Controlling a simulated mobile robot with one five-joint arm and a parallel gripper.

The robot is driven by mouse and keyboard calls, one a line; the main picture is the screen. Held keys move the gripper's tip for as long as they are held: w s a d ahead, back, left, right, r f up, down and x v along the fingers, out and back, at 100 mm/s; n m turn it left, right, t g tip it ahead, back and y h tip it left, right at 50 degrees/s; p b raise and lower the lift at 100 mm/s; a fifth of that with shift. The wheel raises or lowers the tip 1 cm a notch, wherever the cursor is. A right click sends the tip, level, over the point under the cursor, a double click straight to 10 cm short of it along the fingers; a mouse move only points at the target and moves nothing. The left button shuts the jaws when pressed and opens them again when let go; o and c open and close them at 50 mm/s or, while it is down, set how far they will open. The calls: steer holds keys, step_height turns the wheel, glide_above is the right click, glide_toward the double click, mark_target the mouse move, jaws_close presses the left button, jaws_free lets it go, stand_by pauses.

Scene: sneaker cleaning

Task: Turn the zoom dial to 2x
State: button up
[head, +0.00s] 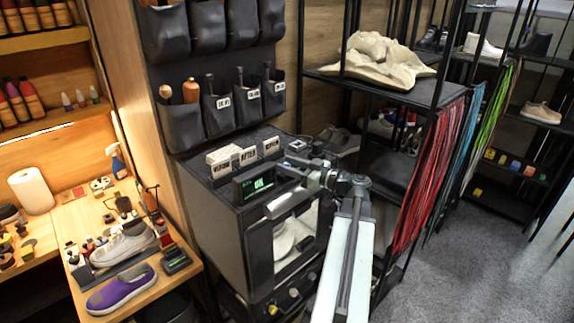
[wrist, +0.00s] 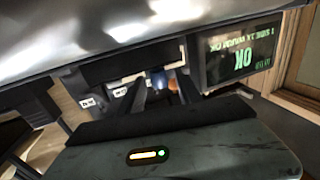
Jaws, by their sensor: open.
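A black cabinet (head: 214,190) with a lit window stands in the middle of the head view. Low on its front are small knobs: a yellow one (head: 273,309), a pale one (head: 294,292) and another (head: 311,277). I cannot tell which is the zoom dial, and no 2x mark is legible. My gripper (head: 312,176) is over the cabinet's top front edge, well above these knobs. In the wrist view its dark fingers (wrist: 162,92) are apart, with nothing seen held between them. The knobs do not show in the wrist view.
A display with green text (head: 262,182) stands on the cabinet beside my gripper; it reads OK in the wrist view (wrist: 240,58). Lettered blocks (head: 232,158) stand behind. A black shelf rack (head: 395,90) is at right.

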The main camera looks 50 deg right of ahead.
steer(key=s+d, duration=0.1)
steer(key=s, duration=0.6)
steer(key=shift+d, duration=0.15)
